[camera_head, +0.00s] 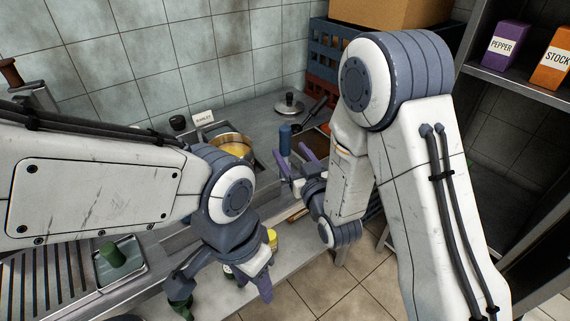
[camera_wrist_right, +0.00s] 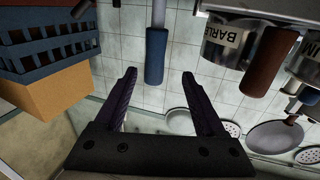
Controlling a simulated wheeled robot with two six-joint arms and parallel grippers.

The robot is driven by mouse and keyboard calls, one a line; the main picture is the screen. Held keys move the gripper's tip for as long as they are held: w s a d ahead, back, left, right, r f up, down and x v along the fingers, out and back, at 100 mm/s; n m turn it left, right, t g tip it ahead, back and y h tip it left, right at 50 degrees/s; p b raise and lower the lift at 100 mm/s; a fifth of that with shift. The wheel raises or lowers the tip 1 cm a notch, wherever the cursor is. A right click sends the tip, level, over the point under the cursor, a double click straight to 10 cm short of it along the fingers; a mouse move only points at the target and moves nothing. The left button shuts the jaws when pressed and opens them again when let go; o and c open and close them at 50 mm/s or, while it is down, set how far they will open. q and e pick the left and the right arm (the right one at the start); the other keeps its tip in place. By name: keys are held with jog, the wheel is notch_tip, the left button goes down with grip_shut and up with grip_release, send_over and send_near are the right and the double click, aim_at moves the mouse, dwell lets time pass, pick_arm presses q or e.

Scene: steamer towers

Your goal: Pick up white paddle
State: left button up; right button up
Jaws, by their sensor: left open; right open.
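No thing in view is plainly a white paddle. A blue handle (camera_wrist_right: 157,55) on a pale shaft shows in the right wrist view, in line with the gap between the fingers; the far end of its shaft is cut off. A blue upright piece (camera_head: 285,140) in the head view looks like the same handle. My right gripper (camera_head: 291,152) is open and empty close to it; its purple fingers also show in the right wrist view (camera_wrist_right: 159,80). My left gripper (camera_head: 255,280) is open, low at the front edge of the counter; part of it is hidden.
A pot (camera_head: 234,144) with yellow contents and a BARLEY label card (camera_head: 203,118) stand behind my left arm. A lid (camera_head: 289,105) lies at the back. A tray (camera_head: 121,264) is at left.

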aim_at(284, 141)
jog(key=p+x, duration=0.1)
jog(key=x, duration=0.3)
jog(key=shift+w+r, duration=0.1)
jog(key=shift+w, duration=0.2)
jog(key=x, duration=0.1)
jog(key=p+x, duration=0.1)
jog(key=x, duration=0.1)
jog(key=p+x, duration=0.1)
jog(key=x, duration=0.1)
jog(key=shift+w+d, duration=0.1)
jog(key=shift+d, duration=0.2)
jog(key=shift+w+a, duration=0.1)
jog(key=shift+w, duration=0.1)
grip_shut()
